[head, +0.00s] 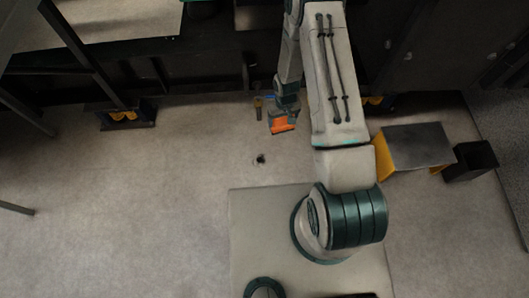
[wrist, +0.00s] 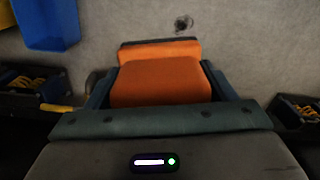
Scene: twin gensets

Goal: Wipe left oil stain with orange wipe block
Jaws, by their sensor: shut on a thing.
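An orange wipe block (head: 281,124) is between the fingers of my gripper (head: 280,114). In the wrist view the block (wrist: 160,82) fills the space between the two dark fingers of my gripper (wrist: 158,74), with a dark strip along its far edge. A small dark oil stain (head: 260,159) lies on the pale floor, below and left of the block in the head view. In the wrist view the stain (wrist: 183,26) shows just beyond the block, apart from it. The block appears to be above the floor; the exact height is hard to tell.
A blue bin (wrist: 48,24) shows at upper left in the wrist view. A dark holder with yellow items (head: 125,115) stands at left. A grey-topped stand with yellow sides (head: 417,145) and a dark box (head: 470,160) stand at right. The floor around the stain is clear.

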